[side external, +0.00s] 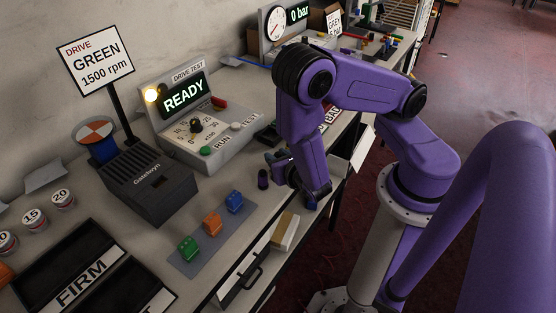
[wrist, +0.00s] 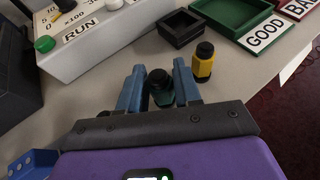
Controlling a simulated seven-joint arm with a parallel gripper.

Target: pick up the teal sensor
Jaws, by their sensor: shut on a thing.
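The teal sensor (wrist: 163,96), a small dark teal body with a black round top, sits between the two blue fingers of my gripper (wrist: 159,76) in the wrist view. The fingers are shut on it from both sides. In the side external view my gripper (side external: 282,163) is low over the table, to the right of the control panel. The teal sensor cannot be made out clearly there. Whether its underside touches the table is hidden.
A yellow and black sensor (wrist: 204,62) stands close to the right finger. Beyond are a black tray (wrist: 184,28) and a green tray (wrist: 232,18) labelled GOOD. The drive test panel (side external: 205,128) stands behind. Green, orange and blue blocks (side external: 234,200) sit on a grey mat.

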